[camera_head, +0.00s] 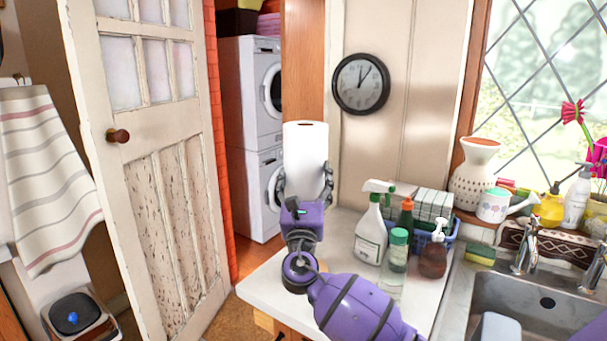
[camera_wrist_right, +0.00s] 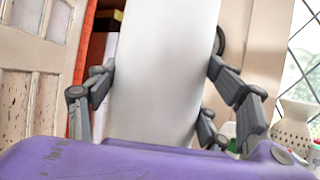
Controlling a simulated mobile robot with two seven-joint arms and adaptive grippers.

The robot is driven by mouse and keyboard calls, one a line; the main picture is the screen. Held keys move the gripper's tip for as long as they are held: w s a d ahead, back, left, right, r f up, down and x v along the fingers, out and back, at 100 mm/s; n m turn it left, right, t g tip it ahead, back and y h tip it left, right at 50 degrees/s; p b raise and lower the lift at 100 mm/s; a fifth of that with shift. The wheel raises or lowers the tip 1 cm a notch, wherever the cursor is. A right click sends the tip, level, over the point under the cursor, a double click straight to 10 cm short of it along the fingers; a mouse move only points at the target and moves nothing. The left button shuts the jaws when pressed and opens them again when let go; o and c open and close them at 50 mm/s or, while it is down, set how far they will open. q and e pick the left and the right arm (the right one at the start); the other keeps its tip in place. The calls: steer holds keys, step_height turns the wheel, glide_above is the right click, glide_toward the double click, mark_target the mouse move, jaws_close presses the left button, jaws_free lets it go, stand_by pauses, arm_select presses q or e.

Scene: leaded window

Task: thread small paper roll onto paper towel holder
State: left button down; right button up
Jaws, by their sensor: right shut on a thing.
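A white paper roll (camera_head: 305,155) stands upright in my right gripper (camera_head: 304,190), above the left end of the counter. The gripper's dark fingers close on both sides of the roll. In the right wrist view the roll (camera_wrist_right: 163,75) fills the middle, with the fingers (camera_wrist_right: 160,90) against its left and right sides. The roll's lower end is hidden behind the purple gripper body. I cannot make out the paper towel holder in either view; the gripper and roll hide part of the counter. My left gripper is not in view.
A spray bottle (camera_head: 371,228), a green-capped bottle (camera_head: 398,250) and a brown pump bottle (camera_head: 433,256) stand on the counter (camera_head: 262,290), right of the gripper. A blue basket (camera_head: 440,243) is behind them. The sink (camera_head: 520,305) is at the right. The counter's left end looks clear.

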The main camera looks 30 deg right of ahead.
mark_target(305, 190)
steer(key=shift+f+b, duration=0.5)
steer(key=shift+f, duration=0.95)
steer(key=o, duration=1.1)
steer(key=shift+o, duration=1.3)
steer(key=shift+f, duration=0.1)
steer(key=v, duration=1.2)
